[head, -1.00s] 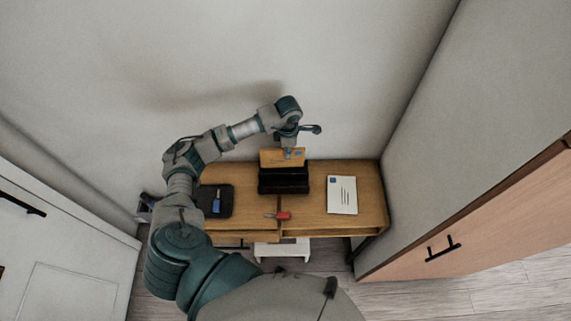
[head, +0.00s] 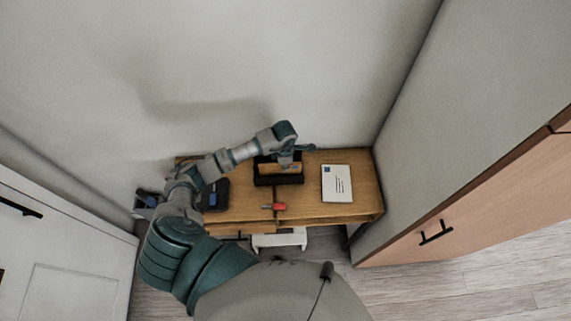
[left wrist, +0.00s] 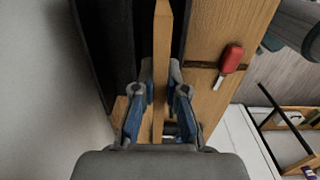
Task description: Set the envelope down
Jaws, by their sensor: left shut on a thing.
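My left gripper (head: 286,158) is shut on a brown envelope (head: 277,169) with a blue mark, at the black letter holder (head: 265,180) on the wooden desk. In the left wrist view the envelope (left wrist: 162,60) is upright and edge-on between the fingers (left wrist: 160,105). Dark holder walls (left wrist: 112,45) show on both sides of it. The envelope's lower part appears to be inside the holder; its bottom edge is hidden. My right gripper is not in view.
A white envelope (head: 337,184) lies flat on the desk (head: 312,206) to the right. A red-handled tool (head: 280,206) lies in front of the holder. A black tray (head: 216,196) with a blue item is at left. The wall is close behind.

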